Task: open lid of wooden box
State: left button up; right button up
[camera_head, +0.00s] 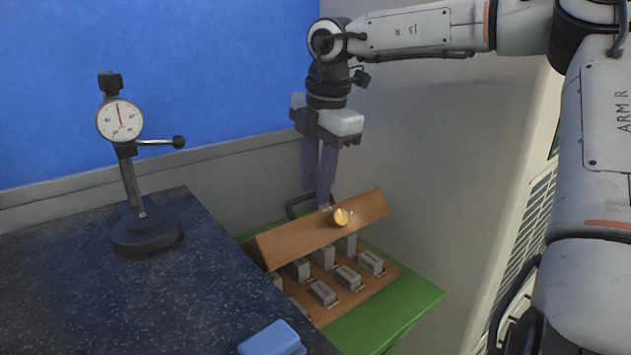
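The wooden box (385,284) sits on a green surface, with several grey metal blocks standing inside. Its brown wooden lid (290,239) is raised and tilted, and the blocks show beneath it. A round yellow fitting (341,217) is on the lid's visible face. My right gripper (317,197) points down at the lid's upper edge, with its dark fingers close together. The fingertips meet or pass behind that edge, so I cannot tell whether they grip it. My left gripper is not in view.
A dark speckled worktop (70,285) lies left of the box, carrying a dial gauge stand (146,230) and a blue block (270,338). The green surface (395,315) has free room in front of the box. A pale wall rises close behind.

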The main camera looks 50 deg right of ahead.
notch_tip(320, 180, up, 10)
jog(key=s, duration=0.1)
jog(key=shift+s+a, duration=0.25)
jog(key=shift+s, duration=0.1)
